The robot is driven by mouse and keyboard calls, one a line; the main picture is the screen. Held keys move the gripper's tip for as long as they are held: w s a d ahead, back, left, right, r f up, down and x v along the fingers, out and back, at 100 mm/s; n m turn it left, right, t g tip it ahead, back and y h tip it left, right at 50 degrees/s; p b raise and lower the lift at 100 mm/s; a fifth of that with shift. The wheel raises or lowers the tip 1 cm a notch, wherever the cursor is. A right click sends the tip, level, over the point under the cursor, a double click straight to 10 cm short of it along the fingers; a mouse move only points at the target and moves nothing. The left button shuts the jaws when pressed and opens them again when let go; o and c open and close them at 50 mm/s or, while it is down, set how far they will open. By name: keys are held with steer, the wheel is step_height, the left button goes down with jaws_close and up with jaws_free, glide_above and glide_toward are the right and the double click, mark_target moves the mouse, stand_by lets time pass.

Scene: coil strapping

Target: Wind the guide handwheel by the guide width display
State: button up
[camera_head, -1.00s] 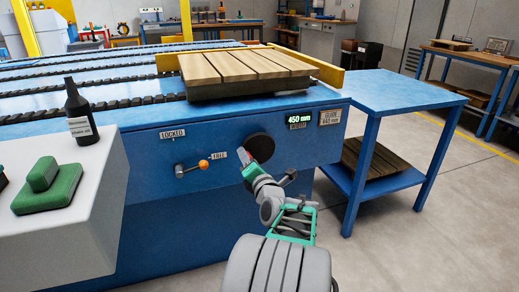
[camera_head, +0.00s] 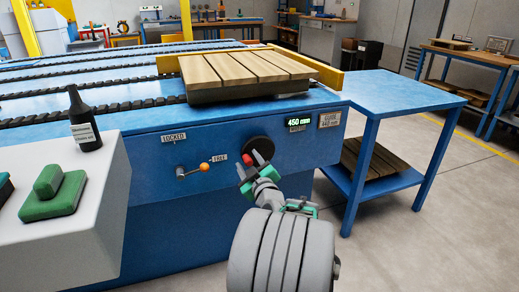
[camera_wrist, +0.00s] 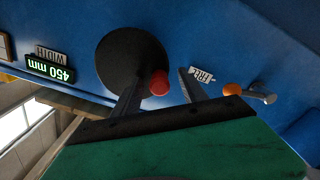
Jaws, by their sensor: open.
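The black guide handwheel (camera_head: 263,148) is on the blue machine's front panel, and it also shows in the wrist view (camera_wrist: 125,55). Its red knob (camera_head: 247,159) is at the wheel's lower left in the head view. The guide width display (camera_head: 298,121) is right of the wheel and reads 450 mm in green; it appears upside down in the wrist view (camera_wrist: 50,69). My gripper (camera_head: 246,174) is open just below the knob. In the wrist view the red knob (camera_wrist: 159,83) appears between the two spread fingers; contact cannot be told.
A lever with an orange knob (camera_head: 204,166) is left of the wheel, by the FREE label. A GUIDE plate (camera_head: 330,118) is right of the display, its number blurred. A slatted wooden stack (camera_head: 240,72) lies on top. A blue side table (camera_head: 390,92) stands right.

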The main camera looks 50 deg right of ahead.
steer(key=shift+r+m+p, duration=0.2)
steer(key=shift+m+p, duration=0.3)
steer(key=shift+m, duration=0.6)
steer(key=m+p, duration=0.2)
steer(key=m, duration=0.2)
steer(key=shift+m, duration=0.4)
steer(key=shift+m+p, duration=0.55)
steer(key=shift+m, duration=0.55)
steer(key=shift+f+m, duration=0.2)
steer(key=shift+m, duration=1)
steer(key=shift+f, duration=0.1)
steer(key=shift+c, duration=0.5)
jaws_close()
